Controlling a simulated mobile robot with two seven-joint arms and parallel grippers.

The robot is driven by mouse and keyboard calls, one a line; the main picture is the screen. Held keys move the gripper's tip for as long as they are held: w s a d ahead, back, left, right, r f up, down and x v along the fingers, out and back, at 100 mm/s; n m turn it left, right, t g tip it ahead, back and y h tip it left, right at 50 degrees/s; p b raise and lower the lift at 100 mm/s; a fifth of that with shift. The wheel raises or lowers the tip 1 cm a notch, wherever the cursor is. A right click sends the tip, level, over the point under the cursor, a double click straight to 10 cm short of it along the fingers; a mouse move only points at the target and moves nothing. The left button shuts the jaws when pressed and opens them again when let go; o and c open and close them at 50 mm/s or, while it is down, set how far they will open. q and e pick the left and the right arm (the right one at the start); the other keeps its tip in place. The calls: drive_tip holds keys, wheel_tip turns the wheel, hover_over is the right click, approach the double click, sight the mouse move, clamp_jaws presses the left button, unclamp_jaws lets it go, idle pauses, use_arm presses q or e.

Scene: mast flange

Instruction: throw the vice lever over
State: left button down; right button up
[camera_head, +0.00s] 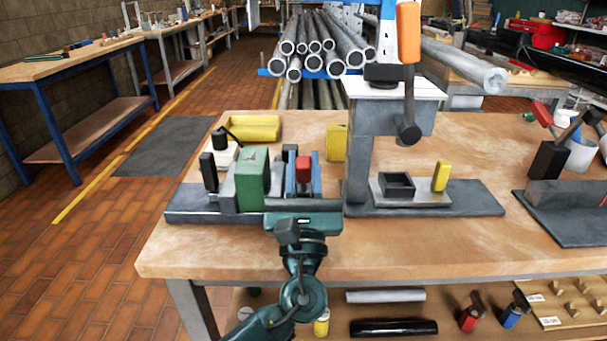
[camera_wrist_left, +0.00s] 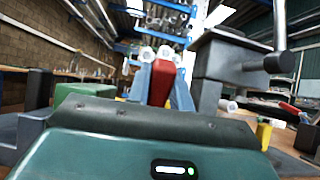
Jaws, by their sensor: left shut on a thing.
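The vice sits on the left of the wooden bench, with a green block (camera_head: 252,182) on a dark grey base (camera_head: 185,203). The lever's red grip (camera_head: 304,164) stands upright just right of the green block. My left gripper (camera_head: 303,172) reaches in from the front, its blue-grey fingers on both sides of the red grip, shut on it. The wrist view shows the red grip (camera_wrist_left: 162,82) between the fingers, and the green block (camera_wrist_left: 82,92) to the left. The lever's lower part is hidden behind my gripper. My right gripper is not in view.
A grey press (camera_head: 362,150) with an orange-handled lever (camera_head: 408,32) stands close to the right of my gripper. A yellow block (camera_head: 336,142) and a yellow tray (camera_head: 249,128) lie behind. The bench front (camera_head: 440,245) is clear.

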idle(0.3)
use_arm(q)
drive_tip(key=c, duration=1.2)
unclamp_jaws()
drive_tip(key=shift+c, duration=0.2)
drive_tip(key=b+v, duration=0.1)
drive_tip(key=v, duration=1.2)
drive_tip(key=shift+b, duration=0.4)
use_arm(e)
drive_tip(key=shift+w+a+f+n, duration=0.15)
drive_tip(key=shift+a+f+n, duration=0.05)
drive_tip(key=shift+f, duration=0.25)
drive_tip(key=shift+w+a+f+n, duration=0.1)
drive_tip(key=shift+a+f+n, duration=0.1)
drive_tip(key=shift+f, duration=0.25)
use_arm(q)
drive_tip(key=shift+s, duration=0.1)
